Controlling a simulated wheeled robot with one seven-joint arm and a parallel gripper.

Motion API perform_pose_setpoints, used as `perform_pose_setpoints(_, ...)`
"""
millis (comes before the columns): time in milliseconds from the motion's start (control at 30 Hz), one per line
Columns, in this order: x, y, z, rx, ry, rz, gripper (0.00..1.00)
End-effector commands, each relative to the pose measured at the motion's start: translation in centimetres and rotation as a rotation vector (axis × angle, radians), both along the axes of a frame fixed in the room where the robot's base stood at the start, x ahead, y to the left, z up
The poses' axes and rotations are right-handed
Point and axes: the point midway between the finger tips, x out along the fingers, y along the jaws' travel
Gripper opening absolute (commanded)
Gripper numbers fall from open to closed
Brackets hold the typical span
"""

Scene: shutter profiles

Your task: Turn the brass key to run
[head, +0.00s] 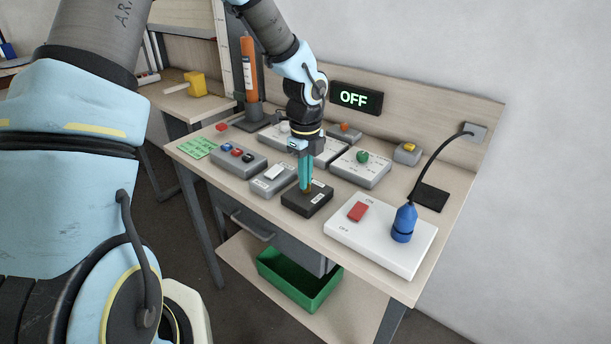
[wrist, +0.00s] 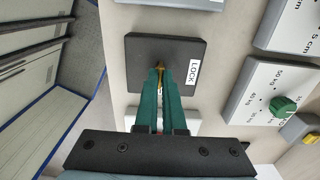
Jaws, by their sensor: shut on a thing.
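The brass key (wrist: 161,75) stands in the dark key-switch box (wrist: 140,50); only a sliver of it shows between my fingertips in the wrist view. The box also shows in the head view (head: 318,205), on the front half of the bench. A white label reading LOCK (wrist: 194,73) is on the box. My gripper (wrist: 160,82), with teal fingers, points down and is shut on the key. In the head view my gripper (head: 305,190) hides the key. The key's exact angle is hard to tell, and no RUN label can be read.
A grey box with a green knob (head: 362,157) is behind. A lit sign (head: 357,97) reads OFF. A green bin (head: 300,284) is below.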

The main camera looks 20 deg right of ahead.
Motion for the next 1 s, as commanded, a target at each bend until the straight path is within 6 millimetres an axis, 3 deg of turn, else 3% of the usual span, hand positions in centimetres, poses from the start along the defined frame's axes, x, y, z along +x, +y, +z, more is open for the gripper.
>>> perform_pose_setpoints(267,0.1,0.0,0.0,0.000,-0.001,-0.002,0.00)
perform_pose_setpoints(300,0.1,0.0,0.0,0.000,-0.001,-0.002,0.07)
perform_pose_setpoints(567,0.0,0.0,0.0,0.000,-0.001,-0.001,0.36)
perform_pose_setpoints(867,0.0,0.0,0.3,0.000,-0.001,0.000,0.36)
perform_pose_setpoints(1000,0.2,0.0,1.8,-0.002,-0.005,0.001,0.36)
